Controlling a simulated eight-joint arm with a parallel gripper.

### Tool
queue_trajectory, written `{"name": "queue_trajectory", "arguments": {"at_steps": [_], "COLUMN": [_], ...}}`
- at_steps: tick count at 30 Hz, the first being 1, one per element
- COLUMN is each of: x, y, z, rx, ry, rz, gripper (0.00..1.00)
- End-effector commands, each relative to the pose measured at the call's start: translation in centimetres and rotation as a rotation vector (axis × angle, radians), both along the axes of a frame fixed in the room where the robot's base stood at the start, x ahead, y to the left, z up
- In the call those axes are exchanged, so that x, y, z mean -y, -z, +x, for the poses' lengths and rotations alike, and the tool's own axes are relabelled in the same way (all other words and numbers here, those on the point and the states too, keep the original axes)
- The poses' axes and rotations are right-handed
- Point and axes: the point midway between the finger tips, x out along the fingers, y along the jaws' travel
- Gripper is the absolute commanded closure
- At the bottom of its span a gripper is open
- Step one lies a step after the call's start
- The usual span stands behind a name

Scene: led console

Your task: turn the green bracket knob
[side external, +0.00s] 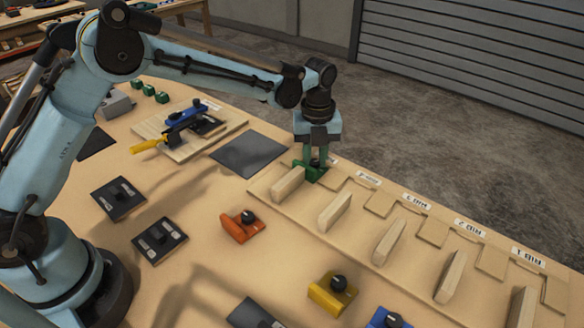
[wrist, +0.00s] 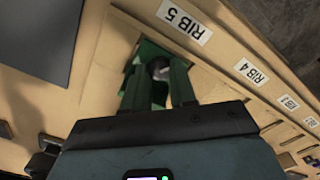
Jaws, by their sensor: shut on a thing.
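The green bracket (side external: 312,174) sits on the wooden rail board at its far left end, by the "RIB 5" label (wrist: 184,22). It also shows in the wrist view (wrist: 146,50). Its dark round knob (wrist: 159,69) shows between my two green fingers in the wrist view. My gripper (side external: 316,161) points straight down over the bracket and is shut on the knob. In the wrist view the gripper (wrist: 159,80) hides part of the bracket. The knob is mostly hidden in the side view.
Upright wooden blocks (side external: 335,212) stand along the rail board, close to the gripper. Orange (side external: 240,228), yellow (side external: 330,297) and blue (side external: 385,318) brackets with black knobs lie on the table. A dark mat (side external: 250,153) lies left of the green bracket and is bare.

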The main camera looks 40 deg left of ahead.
Motion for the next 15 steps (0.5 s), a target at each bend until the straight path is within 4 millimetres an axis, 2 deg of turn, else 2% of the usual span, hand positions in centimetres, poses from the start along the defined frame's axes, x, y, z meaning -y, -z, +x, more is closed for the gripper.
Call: {"name": "queue_trajectory", "arguments": {"at_steps": [8,15], "x": [-0.01,0.00], "y": [-0.03,-0.03], "z": [0.03,0.07], "rx": [-0.001,-0.001], "ry": [-0.160,-0.380], "rz": [0.001,0.001], "gripper": [1.00,1.00]}}
